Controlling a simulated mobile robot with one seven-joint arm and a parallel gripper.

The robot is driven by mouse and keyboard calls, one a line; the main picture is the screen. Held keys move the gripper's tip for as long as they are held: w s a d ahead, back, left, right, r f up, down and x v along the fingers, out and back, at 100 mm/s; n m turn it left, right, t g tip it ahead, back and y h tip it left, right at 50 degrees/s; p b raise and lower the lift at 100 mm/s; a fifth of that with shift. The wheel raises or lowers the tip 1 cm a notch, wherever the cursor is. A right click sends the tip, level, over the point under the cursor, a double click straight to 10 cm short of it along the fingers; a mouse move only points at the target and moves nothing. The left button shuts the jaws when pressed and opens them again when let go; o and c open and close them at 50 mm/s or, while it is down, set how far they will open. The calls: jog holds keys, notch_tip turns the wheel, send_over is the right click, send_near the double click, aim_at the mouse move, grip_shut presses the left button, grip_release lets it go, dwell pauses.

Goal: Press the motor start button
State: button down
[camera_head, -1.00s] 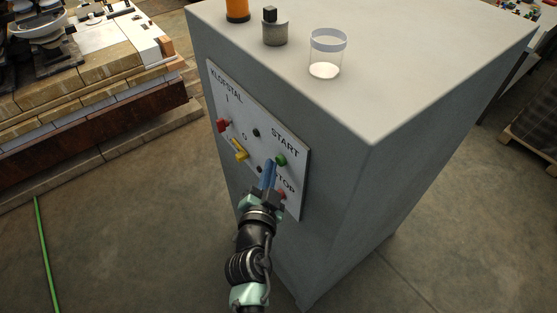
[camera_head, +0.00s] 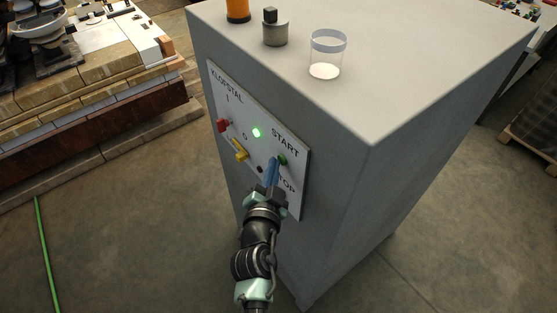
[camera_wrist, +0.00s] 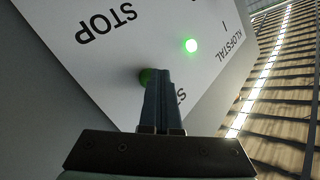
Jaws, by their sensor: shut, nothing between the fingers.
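The control panel (camera_head: 297,171) is a white plate on the side of a grey cabinet, lettered KLOFSTAL, START and STOP. The green start button (camera_head: 282,159) sits under the word START. My gripper (camera_head: 273,165) is shut and empty, with its blue fingertips at the green button. In the wrist view the shut fingers (camera_wrist: 163,78) overlap the button (camera_wrist: 145,76), and only its edge shows. Whether they touch it is hard to see. A green lamp (camera_head: 257,132) on the panel is lit, and it also glows in the wrist view (camera_wrist: 191,45).
A red knob (camera_head: 223,125) and a yellow knob (camera_head: 240,155) stick out at the panel's left. On the cabinet top (camera_head: 420,60) stand a clear cup (camera_head: 327,55), a grey weight (camera_head: 275,32) and an orange cylinder (camera_head: 238,10).

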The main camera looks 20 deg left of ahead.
jog(key=shift+d, duration=0.1)
jog(key=shift+s+a+b, duration=0.55)
jog(key=shift+s+b, duration=0.15)
jog(key=shift+b, duration=0.15)
jog(key=shift+a, duration=0.1)
jog(key=s+a+b, duration=0.1)
jog(key=s+b, duration=0.1)
jog(key=s+a+b, duration=0.2)
dwell(0.8)
